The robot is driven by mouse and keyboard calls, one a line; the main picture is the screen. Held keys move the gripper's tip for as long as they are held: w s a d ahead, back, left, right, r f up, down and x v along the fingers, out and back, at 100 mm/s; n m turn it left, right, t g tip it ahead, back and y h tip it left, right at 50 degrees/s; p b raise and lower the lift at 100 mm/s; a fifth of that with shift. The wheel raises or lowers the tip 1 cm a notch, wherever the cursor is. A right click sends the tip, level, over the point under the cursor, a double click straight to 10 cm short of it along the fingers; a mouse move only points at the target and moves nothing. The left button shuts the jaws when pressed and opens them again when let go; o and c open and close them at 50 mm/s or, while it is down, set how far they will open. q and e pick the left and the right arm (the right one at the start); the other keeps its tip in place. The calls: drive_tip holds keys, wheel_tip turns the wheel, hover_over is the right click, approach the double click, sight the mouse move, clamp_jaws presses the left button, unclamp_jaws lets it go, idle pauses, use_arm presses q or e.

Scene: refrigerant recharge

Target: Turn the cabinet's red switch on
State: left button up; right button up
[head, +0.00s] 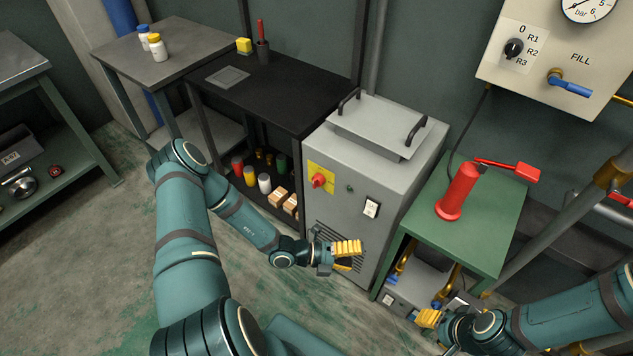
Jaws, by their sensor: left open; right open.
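The grey cabinet (340,225) stands in the middle of the view, with two black handles on its lid. Its red switch (318,180) is a knob on a yellow plate on the upper left of the front face. A small dark green button or lamp (350,188) and a black-and-white rocker (371,207) sit to its right. My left gripper (359,255) is open and empty in front of the cabinet's lower front, below and right of the red switch, apart from it. My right gripper (424,321) is open at the lower right, by the green table's lower shelf.
A green table (490,235) right of the cabinet bears a red cylinder (458,192) with a handle. A wall panel (530,85) with gauge, selector knob and blue valve hangs above. A black bench (290,95) with several containers below stands left. Open floor lies at left.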

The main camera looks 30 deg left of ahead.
use_arm(q)
drive_tip(key=w+a+f+n+t+y, duration=0.1)
drive_tip(key=w+a+n+t+y, duration=0.25)
drive_tip(key=a+n, duration=0.25)
drive_tip(key=w+a+n+t+y, duration=0.2)
drive_tip(key=a+n+t+y, duration=0.15)
drive_tip(key=a+n, duration=0.25)
drive_tip(key=n+t+y, duration=0.2)
drive_tip(key=n+y, duration=0.5)
drive_tip(key=n, duration=0.2)
approach(314, 186)
drive_tip(key=w+b, duration=0.1)
drive_tip(key=w, duration=0.5)
drive_tip(key=w+b, duration=0.1)
drive_tip(key=w, duration=0.5)
drive_tip(key=shift+a, duration=0.25)
drive_tip(key=c, duration=1.2)
